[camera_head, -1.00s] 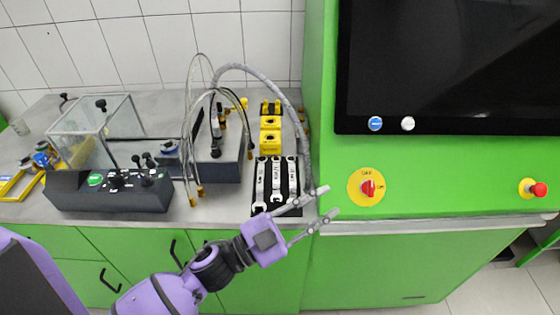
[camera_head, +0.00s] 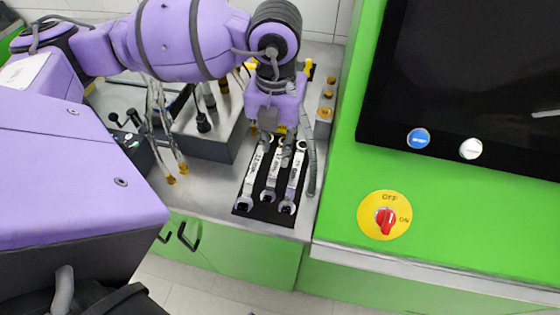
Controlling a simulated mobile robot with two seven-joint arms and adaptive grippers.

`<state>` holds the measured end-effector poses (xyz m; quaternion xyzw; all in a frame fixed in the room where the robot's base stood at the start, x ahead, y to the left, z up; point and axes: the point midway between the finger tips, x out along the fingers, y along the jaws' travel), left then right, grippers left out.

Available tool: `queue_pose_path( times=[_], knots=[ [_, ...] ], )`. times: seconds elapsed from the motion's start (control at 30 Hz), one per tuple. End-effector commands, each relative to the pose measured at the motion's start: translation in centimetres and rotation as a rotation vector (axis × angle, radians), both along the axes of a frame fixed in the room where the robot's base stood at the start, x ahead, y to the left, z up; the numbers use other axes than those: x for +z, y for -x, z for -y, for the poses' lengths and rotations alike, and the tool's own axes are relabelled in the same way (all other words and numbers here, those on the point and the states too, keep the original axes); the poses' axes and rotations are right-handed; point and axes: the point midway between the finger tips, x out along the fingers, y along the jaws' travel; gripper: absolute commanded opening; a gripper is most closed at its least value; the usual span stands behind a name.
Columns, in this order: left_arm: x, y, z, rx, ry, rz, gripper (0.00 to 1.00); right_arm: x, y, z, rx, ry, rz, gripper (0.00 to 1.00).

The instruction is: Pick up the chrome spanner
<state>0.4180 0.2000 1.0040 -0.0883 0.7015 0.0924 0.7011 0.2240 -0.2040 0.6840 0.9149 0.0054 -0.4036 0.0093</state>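Three chrome spanners lie side by side on a black mat (camera_head: 267,212) on the bench: a left one (camera_head: 250,180), a middle one (camera_head: 273,172) and a right one (camera_head: 294,178). Their open ends face the front edge. I cannot tell which one the task means. My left gripper (camera_head: 276,150) points down over the far ends of the left and middle spanners, its fingers apart. It partly hides those ends. I cannot tell whether it touches them. My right gripper is not in view.
A dark block with hoses (camera_head: 208,135) stands left of the mat. A grey hose (camera_head: 311,170) runs along the mat's right side. The green cabinet (camera_head: 345,150) with a red switch (camera_head: 386,220) and a dark screen (camera_head: 470,80) stands at the right.

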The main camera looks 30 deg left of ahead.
Motion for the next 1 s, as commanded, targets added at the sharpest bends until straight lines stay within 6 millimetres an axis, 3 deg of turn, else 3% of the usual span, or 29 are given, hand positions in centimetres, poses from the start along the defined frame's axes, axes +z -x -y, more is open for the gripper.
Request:
queue_pose_path(
  times=[0.2, 0.4, 0.7, 0.9, 1.0],
  knots=[
    [-2.8, -0.1, -0.1, 0.0, 0.004, -0.003, 0.26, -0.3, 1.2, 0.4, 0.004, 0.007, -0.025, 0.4],
    [-5.5, -0.2, -0.1, -0.002, 0.004, -0.003, 0.26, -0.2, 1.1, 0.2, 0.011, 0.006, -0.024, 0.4],
    [-6.0, -0.3, 0.0, -0.003, 0.006, -0.002, 0.26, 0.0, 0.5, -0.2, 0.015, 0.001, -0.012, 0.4],
    [-6.0, -0.3, 0.0, -0.003, 0.006, -0.002, 0.0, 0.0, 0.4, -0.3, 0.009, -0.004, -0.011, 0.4],
    [-5.9, -0.3, 0.0, -0.003, 0.006, -0.002, 0.0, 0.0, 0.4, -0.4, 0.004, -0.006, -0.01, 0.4]
  ],
)
